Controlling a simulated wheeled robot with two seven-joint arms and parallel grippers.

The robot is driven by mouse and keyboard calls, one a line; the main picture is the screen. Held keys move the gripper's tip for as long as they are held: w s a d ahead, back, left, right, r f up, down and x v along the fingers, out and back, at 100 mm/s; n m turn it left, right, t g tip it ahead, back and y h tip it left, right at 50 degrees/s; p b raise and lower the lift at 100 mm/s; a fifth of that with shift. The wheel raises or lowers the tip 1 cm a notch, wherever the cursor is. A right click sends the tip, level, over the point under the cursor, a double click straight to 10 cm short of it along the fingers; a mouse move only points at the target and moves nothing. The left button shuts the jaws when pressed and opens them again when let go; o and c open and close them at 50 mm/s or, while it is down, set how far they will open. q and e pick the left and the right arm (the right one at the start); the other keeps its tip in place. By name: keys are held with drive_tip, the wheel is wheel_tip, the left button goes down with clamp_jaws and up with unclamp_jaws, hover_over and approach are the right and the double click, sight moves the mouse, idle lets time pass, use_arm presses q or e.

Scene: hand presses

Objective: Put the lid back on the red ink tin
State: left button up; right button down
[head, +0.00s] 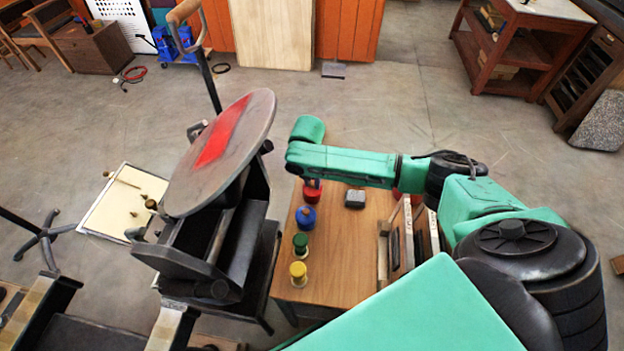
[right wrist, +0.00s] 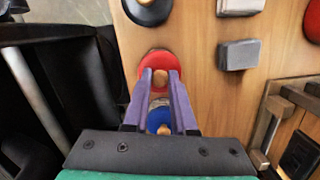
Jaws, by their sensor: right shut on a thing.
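My right gripper (head: 312,182) is at the far left part of the wooden table, pointing down. In the right wrist view its two fingers (right wrist: 160,82) are shut on the wooden knob of the red lid (right wrist: 148,64). The red lid shows in the head view (head: 312,193) just under the fingers, in line with the blue tin (head: 306,218). The lid hides what is below it, so I cannot tell whether it rests on a tin. Another red round thing (right wrist: 314,22) is at the wrist view's right edge; the arm partly covers it in the head view. My left gripper is not in view.
The green tin (head: 301,244) and yellow tin (head: 299,273) stand nearer along the same row. A black round lid (right wrist: 148,8) lies beyond the red one. A grey block (head: 354,199) sits to the right. A large press disc (head: 222,150) stands close on the left.

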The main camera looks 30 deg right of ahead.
drive_tip(key=shift+p, duration=0.35)
idle(0.3)
idle(0.4)
drive_tip(key=shift+c, duration=0.8)
unclamp_jaws()
wheel_tip(320, 180, up, 7)
drive_tip(key=p, duration=0.8)
clamp_jaws()
idle(0.4)
